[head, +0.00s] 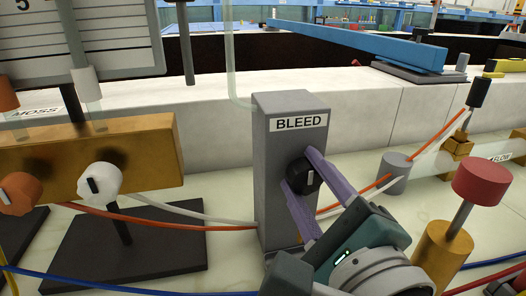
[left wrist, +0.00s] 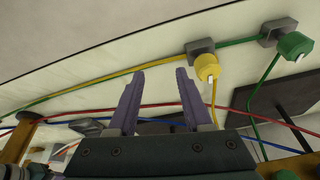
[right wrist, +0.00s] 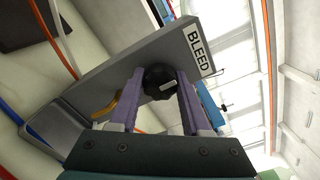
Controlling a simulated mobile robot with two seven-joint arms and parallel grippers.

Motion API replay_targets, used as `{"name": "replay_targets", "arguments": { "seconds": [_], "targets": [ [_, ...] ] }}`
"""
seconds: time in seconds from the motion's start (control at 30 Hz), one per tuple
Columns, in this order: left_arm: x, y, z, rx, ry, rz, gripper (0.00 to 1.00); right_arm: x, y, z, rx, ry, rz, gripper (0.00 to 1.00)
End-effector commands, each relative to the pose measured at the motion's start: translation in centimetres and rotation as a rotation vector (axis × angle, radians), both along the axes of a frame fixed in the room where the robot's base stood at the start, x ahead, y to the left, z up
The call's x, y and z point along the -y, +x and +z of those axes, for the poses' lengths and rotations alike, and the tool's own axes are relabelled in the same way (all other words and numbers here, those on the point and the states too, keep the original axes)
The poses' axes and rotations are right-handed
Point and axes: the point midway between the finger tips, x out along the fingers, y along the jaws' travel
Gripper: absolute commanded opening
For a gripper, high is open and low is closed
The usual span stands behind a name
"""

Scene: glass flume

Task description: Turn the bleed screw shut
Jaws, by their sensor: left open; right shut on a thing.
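The bleed screw (head: 303,176) is a black knob with a pale pointer line on the front of a grey upright block (head: 277,212) labelled BLEED. My right gripper (head: 304,170) has its purple fingers on either side of the knob, shut on it. In the right wrist view the knob (right wrist: 160,82) sits between the two fingertips (right wrist: 159,78), its pale mark showing. My left gripper (left wrist: 160,75) shows only in the left wrist view, open and empty, with a yellow knob (left wrist: 207,67) beyond its right finger.
A brass block (head: 130,155) with orange and white knobs stands left of the BLEED block. A red-capped brass post (head: 482,180) and a grey cylinder (head: 394,172) stand to the right. Red, white and blue tubes cross the pale surface. A green knob (left wrist: 294,45) shows in the left wrist view.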

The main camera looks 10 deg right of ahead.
Motion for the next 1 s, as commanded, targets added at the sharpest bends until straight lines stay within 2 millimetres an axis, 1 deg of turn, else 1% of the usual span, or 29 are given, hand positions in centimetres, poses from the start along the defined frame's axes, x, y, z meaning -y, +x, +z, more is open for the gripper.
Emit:
{"name": "replay_targets", "arguments": {
  "seconds": [0.5, 0.53, 0.77, 1.0],
  "targets": [
    [-0.1, 0.0, -0.04, 0.0, 0.004, -0.003, 0.5, -0.01, 0.0, 0.04, 0.0, 0.02, -0.001, 0.0],
    [-0.1, 0.0, -0.04, 0.0, 0.004, -0.003, 0.5, -0.01, 0.0, 0.04, 0.0, 0.02, -0.001, 0.51],
    [-0.05, 0.0, -0.04, 0.0, 0.002, -0.001, 0.5, -0.01, 0.0, 0.03, -0.001, 0.018, 0.0, 0.77],
    [0.13, 0.01, -0.04, 0.0, -0.005, 0.004, 0.5, 0.0, -0.04, 0.0, -0.001, 0.017, 0.0, 0.77]
  ]
}}
